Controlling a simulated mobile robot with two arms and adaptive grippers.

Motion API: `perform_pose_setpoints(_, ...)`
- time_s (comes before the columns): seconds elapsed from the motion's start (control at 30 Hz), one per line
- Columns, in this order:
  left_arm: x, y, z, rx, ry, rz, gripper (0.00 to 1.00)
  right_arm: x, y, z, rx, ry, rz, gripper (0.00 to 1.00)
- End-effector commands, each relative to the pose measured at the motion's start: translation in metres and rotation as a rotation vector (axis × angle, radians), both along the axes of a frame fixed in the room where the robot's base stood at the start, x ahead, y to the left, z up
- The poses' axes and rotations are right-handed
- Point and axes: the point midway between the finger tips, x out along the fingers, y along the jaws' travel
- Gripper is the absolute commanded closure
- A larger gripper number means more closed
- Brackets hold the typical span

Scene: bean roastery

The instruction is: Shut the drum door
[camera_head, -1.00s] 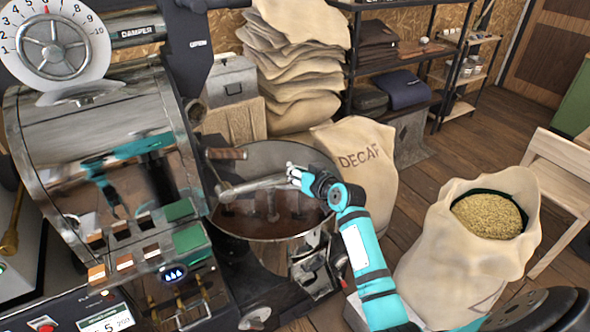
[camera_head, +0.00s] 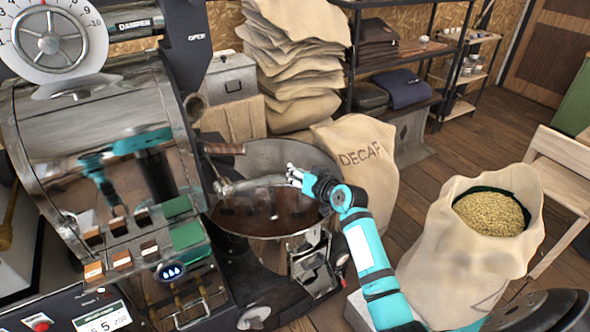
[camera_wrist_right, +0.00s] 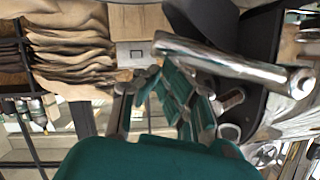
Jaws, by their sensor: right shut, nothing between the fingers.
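The roaster's drum (camera_head: 95,130) is the shiny metal housing at the left of the head view. Its front faces right and shows nearly edge-on, so I cannot tell how far its door stands open. A metal bar (camera_head: 245,184) sticks out from the front over the round cooling bin (camera_head: 262,236); it also shows large in the wrist view (camera_wrist_right: 220,60). Whether it belongs to the door is unclear. My right gripper (camera_head: 291,174) is shut and empty, close to the bar's outer end; contact cannot be told. My left gripper is not in view.
A wooden handle (camera_head: 224,149) juts out above the bar. The DECAF sack (camera_head: 357,170) stands just behind my right gripper. An open sack of beans (camera_head: 465,255) stands at the right. Piled sacks (camera_head: 292,70) and a black shelf (camera_head: 405,60) are behind.

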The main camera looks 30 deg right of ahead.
Motion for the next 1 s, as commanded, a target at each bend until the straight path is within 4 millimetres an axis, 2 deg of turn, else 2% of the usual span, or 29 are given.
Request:
perform_pose_setpoints(0.03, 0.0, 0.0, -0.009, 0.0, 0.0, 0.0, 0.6, -0.001, 0.0, -0.012, 0.021, 0.007, 0.001, 1.0)
perform_pose_setpoints(0.27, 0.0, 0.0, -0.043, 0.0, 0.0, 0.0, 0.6, -0.001, 0.006, -0.051, 0.193, 0.014, 0.001, 1.0)
perform_pose_setpoints(0.47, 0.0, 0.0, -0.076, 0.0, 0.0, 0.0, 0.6, -0.001, 0.019, -0.085, 0.386, 0.019, 0.002, 1.0)
perform_pose_setpoints(0.8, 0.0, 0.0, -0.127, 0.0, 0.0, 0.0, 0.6, -0.002, 0.055, -0.135, 0.71, 0.029, 0.003, 1.0)
perform_pose_setpoints(1.0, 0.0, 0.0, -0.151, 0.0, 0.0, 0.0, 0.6, -0.003, 0.083, -0.156, 0.899, 0.035, 0.002, 1.0)
